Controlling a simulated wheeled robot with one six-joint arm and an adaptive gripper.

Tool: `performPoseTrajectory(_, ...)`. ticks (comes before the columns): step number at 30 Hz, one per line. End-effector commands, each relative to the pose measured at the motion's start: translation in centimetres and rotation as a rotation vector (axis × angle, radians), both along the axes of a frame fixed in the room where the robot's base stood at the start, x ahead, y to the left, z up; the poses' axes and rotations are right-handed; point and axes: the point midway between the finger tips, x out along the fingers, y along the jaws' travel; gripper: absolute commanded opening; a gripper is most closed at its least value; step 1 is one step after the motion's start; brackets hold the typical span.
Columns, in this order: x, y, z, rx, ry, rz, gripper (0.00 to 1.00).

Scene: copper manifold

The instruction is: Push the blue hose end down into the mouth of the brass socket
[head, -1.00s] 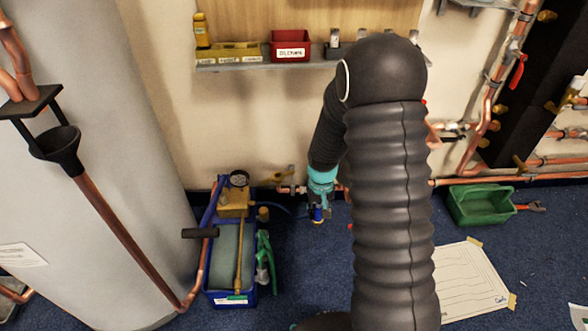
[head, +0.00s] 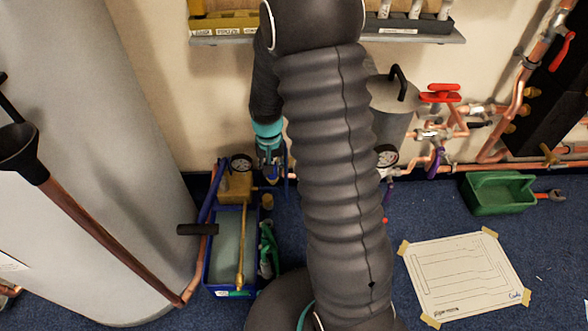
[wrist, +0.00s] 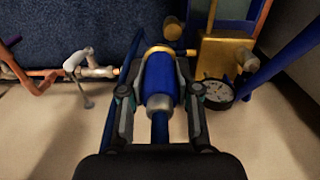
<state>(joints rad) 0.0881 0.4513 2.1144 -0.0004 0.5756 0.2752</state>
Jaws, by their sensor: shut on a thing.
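My gripper (wrist: 162,72) is shut around a blue hose end (wrist: 160,84) with a pale collar and a brass-coloured piece at its far end. In the head view my gripper (head: 270,172) hangs above and behind the blue pump tray (head: 207,268). A short upright brass cylinder, which looks like the brass socket (head: 267,201), stands beside the pump's brass block, below my gripper in the picture. It also shows in the wrist view (wrist: 172,29), beyond the hose end and apart from it. I cannot see into its mouth.
A round gauge (head: 240,163) stands by the brass block (head: 235,186), close to my gripper. A grey cylinder (head: 395,112) and copper pipes (head: 450,168) line the wall at right. A shelf (head: 320,38) is above. Carpet near the paper sheet (head: 465,275) is open.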

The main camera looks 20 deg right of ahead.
Motion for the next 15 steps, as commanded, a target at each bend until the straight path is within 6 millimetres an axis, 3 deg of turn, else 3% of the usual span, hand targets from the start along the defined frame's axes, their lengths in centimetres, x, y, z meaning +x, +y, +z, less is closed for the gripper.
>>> performPoseTrajectory(3,-1.7,-2.5,0.8,0.0,-0.006,-0.26,0.0)
performPoseTrajectory(9,-4.7,-5.3,2.7,0.0,-0.005,-0.624,0.0)
performPoseTrajectory(15,-6.4,-6.5,3.7,-0.001,0.0,-0.799,0.0)
